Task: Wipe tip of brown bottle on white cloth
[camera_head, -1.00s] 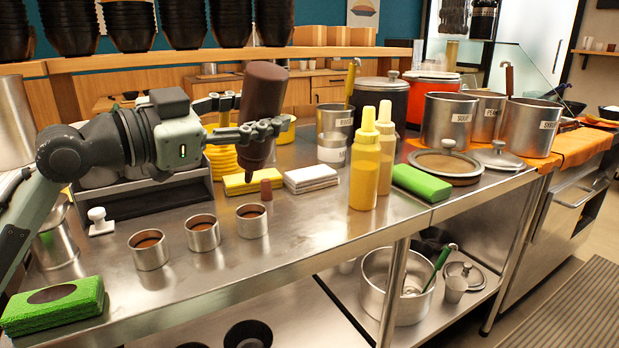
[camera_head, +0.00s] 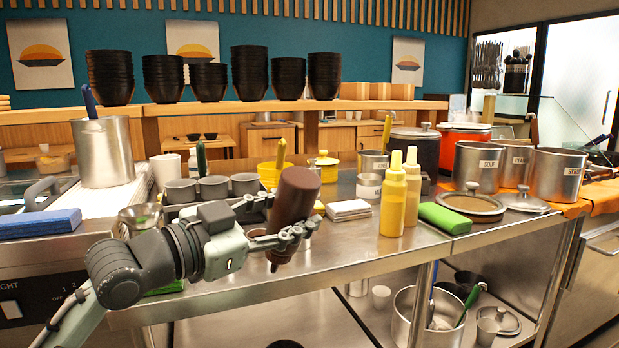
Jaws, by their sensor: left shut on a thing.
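My left gripper (camera_head: 294,214) is shut on the brown bottle (camera_head: 293,196). The bottle is upside down and slightly tilted, its tip (camera_head: 275,266) pointing down and to the left. In the picture the tip shows against the counter's front edge, apart from the cloth. The white cloth (camera_head: 348,209) lies folded on the steel counter, to the right of the bottle and behind it. The gripper and bottle hide part of the counter behind them. My right gripper is not in view.
Two yellow bottles (camera_head: 392,194) stand right of the cloth, beside a green sponge (camera_head: 445,218). Grey cups (camera_head: 213,187) and a yellow container (camera_head: 270,173) stand behind my gripper. Steel pots (camera_head: 476,164) stand at the right. The counter's front strip below the cloth is clear.

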